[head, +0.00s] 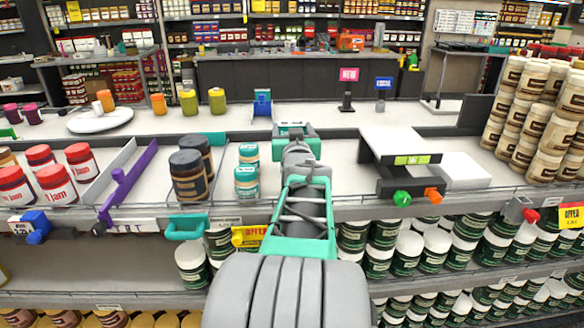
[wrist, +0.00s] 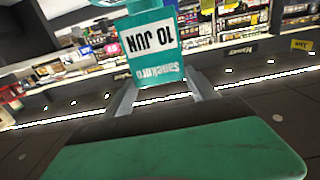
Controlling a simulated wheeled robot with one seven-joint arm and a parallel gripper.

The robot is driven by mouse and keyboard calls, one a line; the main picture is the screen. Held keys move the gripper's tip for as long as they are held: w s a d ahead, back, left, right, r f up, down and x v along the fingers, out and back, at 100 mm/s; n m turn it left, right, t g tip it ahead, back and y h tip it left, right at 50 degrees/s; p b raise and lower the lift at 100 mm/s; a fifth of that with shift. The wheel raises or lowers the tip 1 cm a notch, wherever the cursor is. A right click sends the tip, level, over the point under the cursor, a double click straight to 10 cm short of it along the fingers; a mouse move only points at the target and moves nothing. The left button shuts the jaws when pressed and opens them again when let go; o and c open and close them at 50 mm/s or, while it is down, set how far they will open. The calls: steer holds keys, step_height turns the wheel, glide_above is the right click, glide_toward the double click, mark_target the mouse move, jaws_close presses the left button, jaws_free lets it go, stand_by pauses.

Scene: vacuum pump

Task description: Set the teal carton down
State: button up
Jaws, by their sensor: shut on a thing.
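The teal carton (wrist: 152,48) fills the upper middle of the wrist view, with a white label reading "10 JUN" and printing that appears upside down. My gripper (wrist: 160,85) is shut on it, with one grey finger at each side of the carton. In the head view my gripper (head: 292,136) reaches forward over the middle of the display counter (head: 330,180). A small part of the carton (head: 290,125) shows just beyond it; my gripper and arm hide the rest. I cannot tell its height above the counter.
Teal-and-white jars (head: 247,183) and dark jars (head: 190,178) stand left of my arm. A grey stand (head: 400,150) with green and orange knobs and a white box (head: 464,170) are to the right. Stacked jars (head: 535,110) fill the far right. Bare counter shows between the arm and the stand.

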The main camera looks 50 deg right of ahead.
step_height(320, 180, down, 11)
steer(key=shift+s+r, duration=0.1)
steer(key=shift+r, duration=0.1)
steer(key=shift+f, duration=0.2)
steer(key=o, duration=1.3)
steer(key=shift+r, duration=0.1)
steer(key=shift+o, duration=0.2)
